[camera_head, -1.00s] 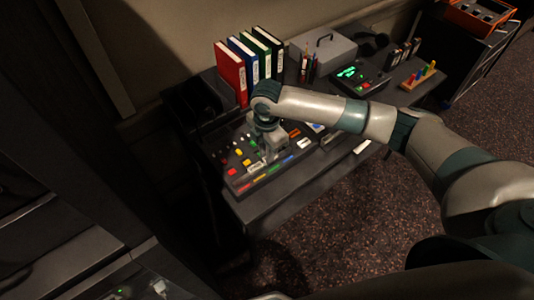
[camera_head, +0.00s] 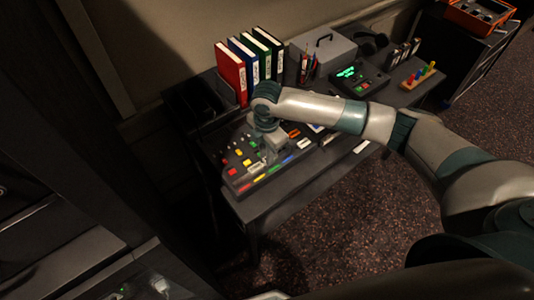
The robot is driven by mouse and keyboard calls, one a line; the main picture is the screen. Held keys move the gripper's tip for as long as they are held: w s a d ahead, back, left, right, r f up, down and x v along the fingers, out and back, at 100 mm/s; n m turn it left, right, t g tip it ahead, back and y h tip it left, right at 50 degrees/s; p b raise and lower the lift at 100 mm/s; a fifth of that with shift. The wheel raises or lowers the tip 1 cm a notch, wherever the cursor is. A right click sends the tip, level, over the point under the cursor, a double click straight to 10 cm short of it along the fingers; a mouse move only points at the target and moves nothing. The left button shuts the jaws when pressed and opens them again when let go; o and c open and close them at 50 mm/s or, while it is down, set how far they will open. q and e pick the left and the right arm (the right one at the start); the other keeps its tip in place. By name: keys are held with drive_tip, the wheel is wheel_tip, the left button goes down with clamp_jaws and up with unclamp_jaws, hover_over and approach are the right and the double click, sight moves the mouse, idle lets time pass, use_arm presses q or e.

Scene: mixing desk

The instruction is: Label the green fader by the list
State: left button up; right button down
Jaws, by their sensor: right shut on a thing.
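The mixing desk (camera_head: 232,157) is a dark panel with coloured caps and a row of colour strips along its front edge. The red strip (camera_head: 246,187), yellow strip (camera_head: 259,178), green strip (camera_head: 274,169) and blue strip (camera_head: 288,159) lie in that row. My right gripper (camera_head: 270,152) points down over the middle of the panel, just behind the green and blue strips. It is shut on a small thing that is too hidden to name. Its fingers and arm hide part of the faders. No list can be read from here. My left gripper is not in view.
Red, blue and green binders (camera_head: 249,62) stand behind the panel. A grey box (camera_head: 322,50), a pen holder (camera_head: 307,68), a black device with a green display (camera_head: 352,77) and a rack of coloured pegs (camera_head: 417,76) stand to the right.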

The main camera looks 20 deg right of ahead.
drive_tip(key=shift+f, duration=0.25)
idle(0.8)
drive_tip(key=c, duration=1.6)
unclamp_jaws()
drive_tip(key=shift+r, duration=0.1)
drive_tip(key=shift+r+b, duration=2.1)
drive_tip(key=shift+r, duration=6.5)
